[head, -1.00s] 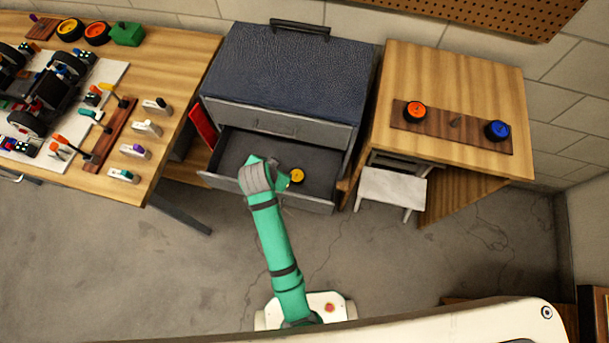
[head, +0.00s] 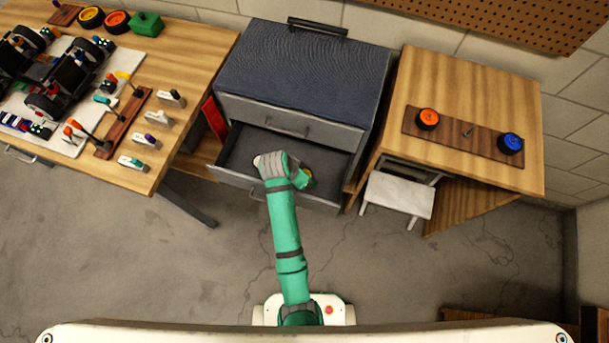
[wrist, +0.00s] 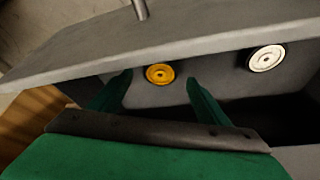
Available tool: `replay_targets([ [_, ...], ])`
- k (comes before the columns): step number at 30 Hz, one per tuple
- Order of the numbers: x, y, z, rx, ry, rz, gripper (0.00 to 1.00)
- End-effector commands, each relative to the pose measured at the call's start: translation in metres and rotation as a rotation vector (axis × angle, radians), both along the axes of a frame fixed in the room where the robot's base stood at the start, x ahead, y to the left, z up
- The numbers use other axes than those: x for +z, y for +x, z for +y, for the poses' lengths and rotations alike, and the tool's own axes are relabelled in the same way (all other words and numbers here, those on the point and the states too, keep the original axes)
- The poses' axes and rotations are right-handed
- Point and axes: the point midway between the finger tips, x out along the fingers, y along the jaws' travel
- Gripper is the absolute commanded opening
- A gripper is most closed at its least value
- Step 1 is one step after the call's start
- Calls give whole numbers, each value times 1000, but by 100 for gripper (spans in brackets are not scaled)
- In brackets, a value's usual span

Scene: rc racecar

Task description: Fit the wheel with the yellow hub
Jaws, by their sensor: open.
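The wheel with the yellow hub (wrist: 160,73) lies in the open drawer (head: 235,180). In the wrist view it shows just beyond and between my fingertips. My gripper (wrist: 158,83) is open, with one finger to each side of the wheel; I cannot tell whether they touch it. In the head view my arm's end hides most of the wheel, leaving a small yellow part (head: 308,179) in sight. A wheel with a white hub (wrist: 266,58) lies to its right in the wrist view. The car (head: 60,85) stands on a white mat on the left bench.
The drawer front and walls surround my gripper closely. The left bench (head: 190,60) also holds several coloured-handled tools, a green block (head: 146,23) and orange-yellow wheels. The right table (head: 455,85) carries orange-hub (head: 428,119) and blue-hub (head: 511,143) wheels on a board. A white stool (head: 400,192) stands nearby.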

Motion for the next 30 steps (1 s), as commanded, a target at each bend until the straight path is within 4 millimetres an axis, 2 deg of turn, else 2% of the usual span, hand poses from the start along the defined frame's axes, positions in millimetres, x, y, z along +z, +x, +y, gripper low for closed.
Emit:
replay_targets([
  [6, -25, 7, -6, 0, 1, 1, 70],
  [15, -29, 9, -7, 0, 1, -1, 70],
  [17, -29, 9, -7, 0, 1, -1, 58],
  [21, -29, 9, -7, 0, 1, -1, 26],
  [30, -27, 9, -7, 0, 1, -2, 26],
])
